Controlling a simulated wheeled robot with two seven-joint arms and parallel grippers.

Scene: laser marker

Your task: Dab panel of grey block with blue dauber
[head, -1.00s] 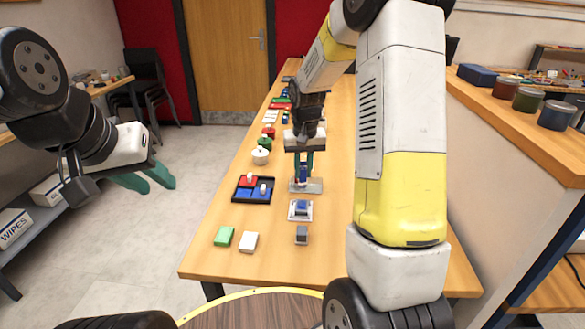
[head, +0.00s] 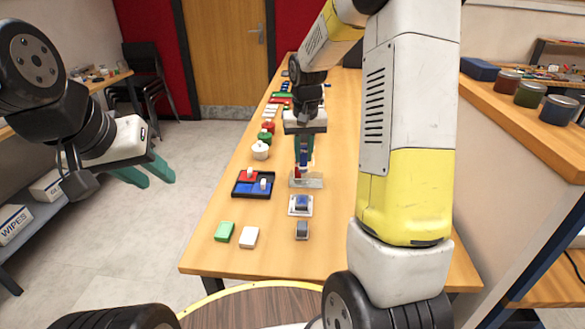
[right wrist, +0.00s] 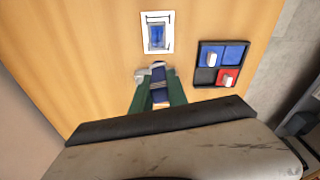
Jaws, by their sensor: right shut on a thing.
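My right gripper (head: 304,160) is shut on a slim blue item (head: 303,154), likely the blue dauber, held upright above a clear stand (head: 312,181). In the right wrist view the held blue item (right wrist: 158,88) shows between the green fingers, with a pale part of the stand beside it. The grey block (head: 302,230) sits nearer the front of the table; its panel is too small to make out. My left gripper (head: 152,173) is open and empty, off the table's left side.
A black tray (head: 234,193) with red and blue sections and white knobs lies left of the stand. A green block (head: 224,232) and a white block (head: 249,237) lie at the front left. White, green and red pots stand behind. The table's front right is clear.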

